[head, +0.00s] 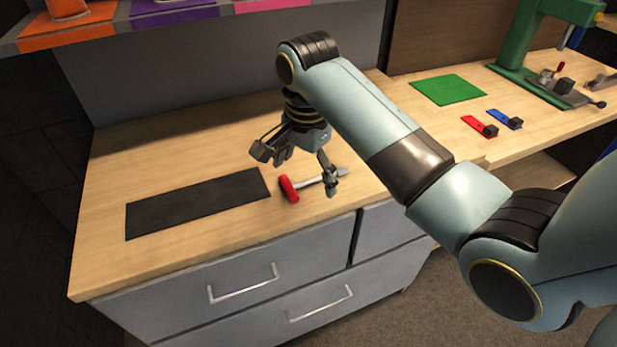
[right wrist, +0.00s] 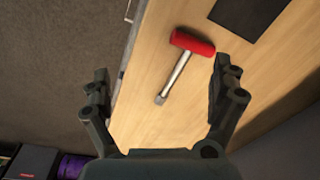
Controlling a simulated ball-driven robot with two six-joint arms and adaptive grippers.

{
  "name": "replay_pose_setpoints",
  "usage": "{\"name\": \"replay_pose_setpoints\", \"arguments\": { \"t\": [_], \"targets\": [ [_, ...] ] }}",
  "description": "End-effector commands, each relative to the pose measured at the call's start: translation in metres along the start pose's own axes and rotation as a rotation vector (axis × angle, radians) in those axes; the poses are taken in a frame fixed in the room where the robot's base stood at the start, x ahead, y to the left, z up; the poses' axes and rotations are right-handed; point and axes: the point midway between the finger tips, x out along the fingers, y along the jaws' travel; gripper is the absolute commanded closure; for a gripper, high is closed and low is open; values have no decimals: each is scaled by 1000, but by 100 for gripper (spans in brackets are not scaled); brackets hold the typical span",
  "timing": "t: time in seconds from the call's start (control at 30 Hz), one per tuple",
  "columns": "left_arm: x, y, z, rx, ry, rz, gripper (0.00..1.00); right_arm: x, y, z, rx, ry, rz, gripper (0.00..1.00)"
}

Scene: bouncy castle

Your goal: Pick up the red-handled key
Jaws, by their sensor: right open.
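The red-handled key lies on the wooden worktop (head: 150,170), right of the black mat. Its thick red handle (head: 289,189) points toward the mat, and its grey metal shaft runs right, partly behind a finger of my right gripper. My right gripper (head: 297,170) is open and empty above the key, its fingers spread to either side. In the right wrist view the key (right wrist: 178,72) lies ahead between the open fingers (right wrist: 161,70), handle farther off and shaft end nearer. No contact is visible there. My left gripper is not in view.
A black mat (head: 195,203) lies left of the key. Farther right are a green mat (head: 447,90), small red (head: 474,123) and blue (head: 505,119) pieces, and a green press (head: 540,50). A shelf with coloured squares (head: 183,17) overhangs the back left. Drawers (head: 240,285) are below.

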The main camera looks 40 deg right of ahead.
Motion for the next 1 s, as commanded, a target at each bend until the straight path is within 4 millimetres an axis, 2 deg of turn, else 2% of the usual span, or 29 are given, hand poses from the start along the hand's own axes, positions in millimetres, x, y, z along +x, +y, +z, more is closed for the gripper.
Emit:
{"name": "replay_pose_setpoints", "arguments": {
  "t": [0.03, 0.2, 0.33, 0.6, 0.77, 1.0],
  "targets": [
    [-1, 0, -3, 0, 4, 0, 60, -6, -14, -2, 71, -8, 9, 6],
    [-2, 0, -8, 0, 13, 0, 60, -22, -49, -5, 316, -27, 51, 6],
    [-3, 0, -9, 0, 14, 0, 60, -23, -60, -6, 414, -31, 73, 6],
    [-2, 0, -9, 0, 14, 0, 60, 19, -58, -3, 429, -31, 75, 6],
    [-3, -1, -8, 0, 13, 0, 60, 31, -57, -3, 428, -31, 75, 6],
    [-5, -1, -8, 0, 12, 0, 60, 68, -54, 0, 428, -30, 76, 6]
  ]
}}
